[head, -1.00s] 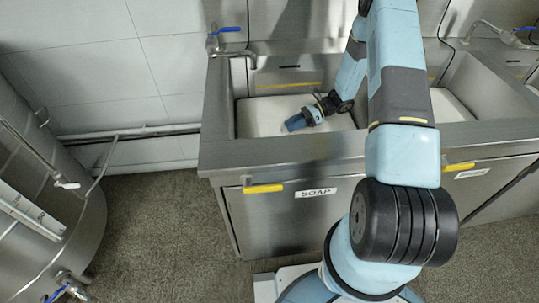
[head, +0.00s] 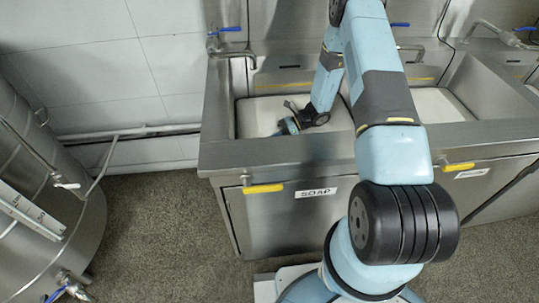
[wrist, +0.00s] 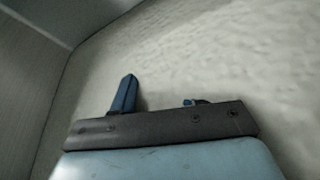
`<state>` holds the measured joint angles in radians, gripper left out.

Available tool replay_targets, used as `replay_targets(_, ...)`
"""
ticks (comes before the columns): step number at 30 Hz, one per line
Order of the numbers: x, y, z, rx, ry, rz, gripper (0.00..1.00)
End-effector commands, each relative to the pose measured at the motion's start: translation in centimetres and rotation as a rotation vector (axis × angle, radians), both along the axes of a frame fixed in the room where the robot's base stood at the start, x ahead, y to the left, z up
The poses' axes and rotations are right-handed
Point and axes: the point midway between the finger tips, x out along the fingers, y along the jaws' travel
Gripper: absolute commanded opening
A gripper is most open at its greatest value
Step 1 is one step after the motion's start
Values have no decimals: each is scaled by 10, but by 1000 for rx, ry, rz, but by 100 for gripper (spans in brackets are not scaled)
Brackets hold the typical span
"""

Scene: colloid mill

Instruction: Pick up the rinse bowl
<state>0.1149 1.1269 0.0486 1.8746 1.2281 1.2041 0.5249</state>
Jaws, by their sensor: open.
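I see no rinse bowl in either view. My gripper (head: 285,127) is down inside the left sink basin (head: 222,135), above the white surface (head: 258,112) in it. In the wrist view my open gripper (wrist: 160,92) shows two blue fingertips apart with nothing between them, the right one mostly hidden behind the gripper body. The white rippled surface (wrist: 215,55) fills most of that view. My arm hides part of the basin's right side.
The sink's steel front carries a SOAP label (head: 316,192) and a yellow handle (head: 263,188). A second basin (head: 440,103) lies to the right. Taps (head: 232,48) stand behind. The basin's steel wall (wrist: 28,75) is close at left in the wrist view.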

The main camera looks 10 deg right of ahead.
Motion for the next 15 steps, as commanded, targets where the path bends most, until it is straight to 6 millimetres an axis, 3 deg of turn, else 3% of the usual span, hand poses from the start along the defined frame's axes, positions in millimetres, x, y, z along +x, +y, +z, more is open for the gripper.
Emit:
replay_targets(5,0,0,0,0,0,-1,42)
replay_targets(15,0,0,0,0,0,-1,10)
